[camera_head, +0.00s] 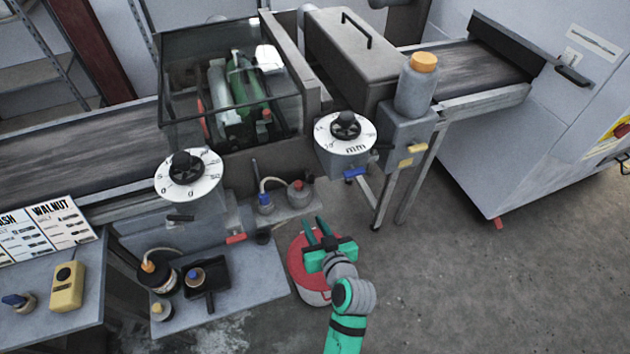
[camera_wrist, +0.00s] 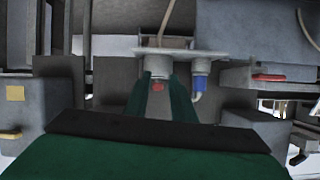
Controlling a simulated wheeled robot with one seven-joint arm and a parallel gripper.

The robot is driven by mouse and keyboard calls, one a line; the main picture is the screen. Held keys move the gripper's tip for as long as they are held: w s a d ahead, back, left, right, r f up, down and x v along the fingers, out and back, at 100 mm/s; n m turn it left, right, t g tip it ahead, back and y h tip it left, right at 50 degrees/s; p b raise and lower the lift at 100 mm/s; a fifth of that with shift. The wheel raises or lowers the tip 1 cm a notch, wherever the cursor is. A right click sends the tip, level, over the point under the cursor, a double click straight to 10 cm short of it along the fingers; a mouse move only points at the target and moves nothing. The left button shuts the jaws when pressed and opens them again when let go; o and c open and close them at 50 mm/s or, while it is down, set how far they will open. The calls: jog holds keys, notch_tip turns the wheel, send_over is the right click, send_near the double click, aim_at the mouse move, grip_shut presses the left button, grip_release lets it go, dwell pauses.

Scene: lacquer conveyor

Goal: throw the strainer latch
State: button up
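My gripper (camera_head: 315,222) is low over the red-rimmed bucket, pointing at the machine. Its two green fingers are apart with nothing between them, and they also show in the wrist view (camera_wrist: 164,78). Beyond the tips is a small bracket shelf (camera_head: 288,208) with a grey red-topped fitting (camera_head: 300,193) and a blue-capped fitting (camera_head: 265,203) with a pale hose. In the wrist view the red end (camera_wrist: 158,87) shows between the fingers, apparently farther off. Which part is the strainer latch I cannot tell; coloured levers are red (camera_head: 236,239), blue (camera_head: 355,173) and yellow (camera_head: 405,162).
A red-rimmed bucket (camera_head: 299,265) stands on the floor under my gripper. Two white dials (camera_head: 205,187) (camera_head: 334,143) jut from the machine. An orange-lidded jar (camera_head: 415,90) stands on a grey box. A low bench (camera_head: 250,290) with a black pan is at left. Floor at right is clear.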

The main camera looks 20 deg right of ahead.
aim_at(313, 180)
jog(key=w+d+r+n+y, duration=0.2)
jog(key=w+d+r+n, duration=0.15)
jog(key=d+r, duration=0.3)
jog(key=shift+m, duration=0.25)
jog(key=x, duration=1)
jog(key=shift+w+a+f, duration=0.15)
jog(key=shift+w+a, duration=0.05)
jog(key=shift+w, duration=0.05)
jog(key=shift+c, duration=0.2)
grip_shut()
